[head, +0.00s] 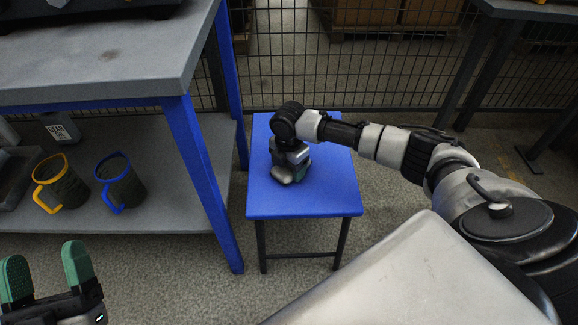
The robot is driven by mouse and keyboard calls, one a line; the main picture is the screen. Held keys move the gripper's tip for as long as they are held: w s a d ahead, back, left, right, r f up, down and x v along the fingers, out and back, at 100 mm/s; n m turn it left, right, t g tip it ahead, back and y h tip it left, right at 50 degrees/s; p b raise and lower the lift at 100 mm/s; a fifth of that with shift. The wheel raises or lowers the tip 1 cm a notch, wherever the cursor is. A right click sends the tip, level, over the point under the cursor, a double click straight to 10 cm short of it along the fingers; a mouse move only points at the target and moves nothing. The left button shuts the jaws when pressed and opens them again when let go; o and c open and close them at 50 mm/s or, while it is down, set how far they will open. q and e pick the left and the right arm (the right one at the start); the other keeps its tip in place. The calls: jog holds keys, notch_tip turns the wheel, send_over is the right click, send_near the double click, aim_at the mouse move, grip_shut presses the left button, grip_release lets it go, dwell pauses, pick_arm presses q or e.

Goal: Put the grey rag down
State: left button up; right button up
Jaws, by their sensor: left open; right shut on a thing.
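My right gripper (291,172) points down over the small blue table (330,197), low at its middle. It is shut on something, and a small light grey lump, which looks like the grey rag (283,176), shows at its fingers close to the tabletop. The gripper and wrist hide most of it, and I cannot tell whether it touches the table. My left gripper (45,262) is at the lower left, open and empty, with its green finger pads apart and pointing up.
The blue tabletop is otherwise bare. Left of it stands a grey workbench (110,65) with blue legs. Its lower shelf (150,210) holds a yellow-handled mug (68,188), a blue-handled mug (125,186) and a labelled container (60,130). A wire mesh fence (300,70) runs behind.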

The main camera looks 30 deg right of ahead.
jog(key=shift+f, duration=0.1)
jog(key=o, duration=0.8)
